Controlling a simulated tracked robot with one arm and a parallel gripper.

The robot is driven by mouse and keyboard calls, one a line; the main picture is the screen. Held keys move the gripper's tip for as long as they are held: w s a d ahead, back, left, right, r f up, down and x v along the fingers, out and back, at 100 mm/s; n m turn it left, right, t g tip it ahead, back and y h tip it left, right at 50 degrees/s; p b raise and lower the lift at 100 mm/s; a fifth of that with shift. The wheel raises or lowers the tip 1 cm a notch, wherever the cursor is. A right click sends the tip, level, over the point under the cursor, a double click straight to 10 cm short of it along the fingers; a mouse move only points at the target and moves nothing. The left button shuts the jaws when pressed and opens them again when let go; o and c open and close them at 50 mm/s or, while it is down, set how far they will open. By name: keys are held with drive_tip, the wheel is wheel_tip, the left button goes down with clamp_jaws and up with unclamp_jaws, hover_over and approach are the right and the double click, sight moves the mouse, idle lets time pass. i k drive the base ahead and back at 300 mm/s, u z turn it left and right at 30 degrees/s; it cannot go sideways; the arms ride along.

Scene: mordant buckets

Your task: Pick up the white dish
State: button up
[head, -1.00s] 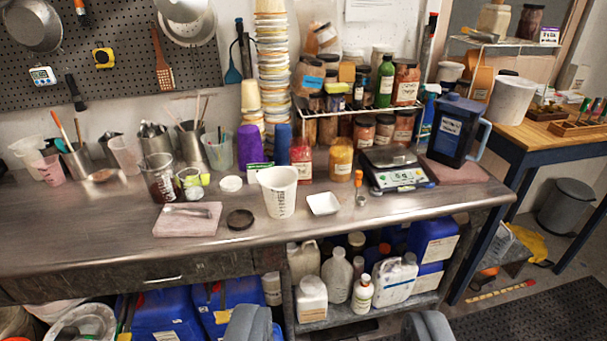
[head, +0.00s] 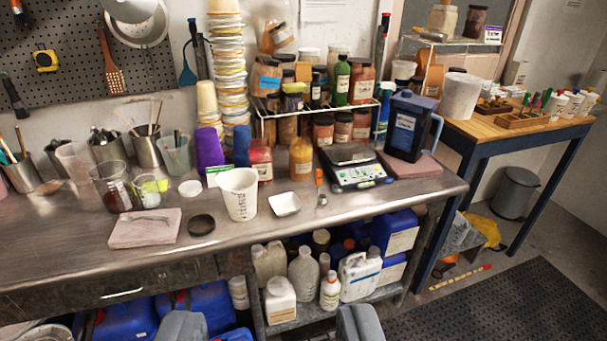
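The white dish (head: 285,204) is a small, shallow square dish. It sits on the steel bench top, right of a white measuring beaker (head: 239,194) and left of a small orange-topped item (head: 320,187). Nothing covers it. My gripper (head: 269,328) shows at the bottom edge of the view as two grey fingers set wide apart. It is open and empty, in front of the bench and well short of the dish.
A digital scale (head: 357,172) and a blue-lidded jug (head: 411,128) stand to the right. A black lid (head: 201,224) and a pink board (head: 145,228) lie to the left. Jars on a rack (head: 313,109) stand behind. Bottles fill the shelf below the bench (head: 419,197).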

sight(286, 204)
drive_tip(key=u, duration=0.2)
drive_tip(key=i, duration=1.4)
drive_tip(key=z, duration=0.3)
